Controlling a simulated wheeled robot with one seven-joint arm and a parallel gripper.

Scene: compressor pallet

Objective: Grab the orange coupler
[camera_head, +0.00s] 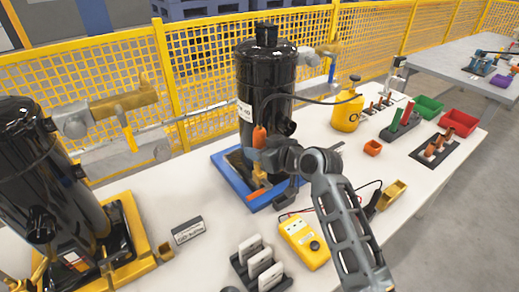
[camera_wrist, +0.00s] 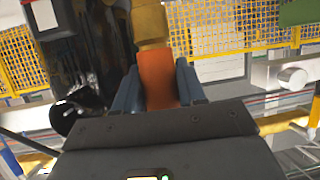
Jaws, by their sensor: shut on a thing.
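The orange coupler (camera_head: 259,137) is at the front of the middle black compressor (camera_head: 265,70), above a brass-coloured fitting (camera_head: 258,176). My gripper (camera_head: 257,156) reaches in from the right and is shut on the coupler. In the wrist view the coupler (camera_wrist: 158,78) sits between the two blue-grey fingers of my gripper (camera_wrist: 158,90), with a yellow-brown piece (camera_wrist: 150,22) beyond it. I cannot tell whether the coupler is still joined to the fitting. Part of the coupler is hidden by the fingers.
The compressor stands on a blue pallet (camera_head: 228,181). A second black compressor (camera_head: 40,180) on a yellow base is at left. A yellow meter (camera_head: 303,240) and a rack of white cards (camera_head: 240,268) lie in front. A yellow gas bottle (camera_head: 347,108) stands behind right. Yellow mesh fencing (camera_head: 200,60) runs behind.

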